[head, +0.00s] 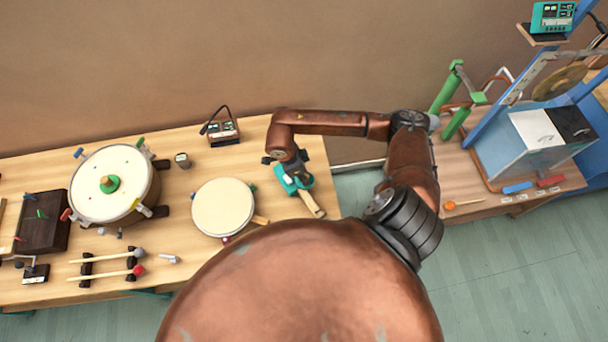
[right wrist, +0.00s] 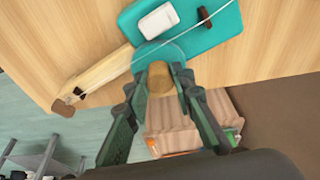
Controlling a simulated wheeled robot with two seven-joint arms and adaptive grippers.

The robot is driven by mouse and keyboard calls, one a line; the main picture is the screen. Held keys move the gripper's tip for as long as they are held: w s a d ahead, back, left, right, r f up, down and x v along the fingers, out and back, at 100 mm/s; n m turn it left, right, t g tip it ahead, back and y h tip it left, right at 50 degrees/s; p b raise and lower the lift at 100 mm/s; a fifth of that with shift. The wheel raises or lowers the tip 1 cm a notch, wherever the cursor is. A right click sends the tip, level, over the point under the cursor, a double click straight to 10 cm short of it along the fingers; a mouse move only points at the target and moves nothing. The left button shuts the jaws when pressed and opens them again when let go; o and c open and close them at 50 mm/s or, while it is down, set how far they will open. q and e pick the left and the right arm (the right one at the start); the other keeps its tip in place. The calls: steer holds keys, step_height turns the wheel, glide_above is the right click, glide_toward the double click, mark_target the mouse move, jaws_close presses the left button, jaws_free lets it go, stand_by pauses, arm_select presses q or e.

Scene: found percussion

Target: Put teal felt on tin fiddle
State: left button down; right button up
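The tin fiddle (head: 279,174) lies near the right end of the long table, its teal tin body partly hidden by my right arm. In the right wrist view it shows as a teal box (right wrist: 208,35) with a white piece, a string and a pale wooden neck (right wrist: 95,78). The teal felt (right wrist: 158,52) is a round pad with a tan knob. My right gripper (right wrist: 161,78) has its fingers closed around that knob. The felt overlaps the fiddle body near the neck joint; I cannot tell whether they touch. My left gripper is not in view.
A pale round drum (head: 223,208) lies left of the fiddle. A large pot drum (head: 112,184) with a green damper (head: 109,184) stands farther left. Mallets (head: 105,257) lie at the front. A small black-based device (head: 223,132) stands behind. A ridged wooden block (right wrist: 185,125) shows in the wrist view.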

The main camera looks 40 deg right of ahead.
mark_target(296, 182)
steer(key=o, duration=0.4)
steer(key=shift+r, duration=0.25)
steer(key=v, duration=1.2)
steer(key=shift+f, duration=0.1)
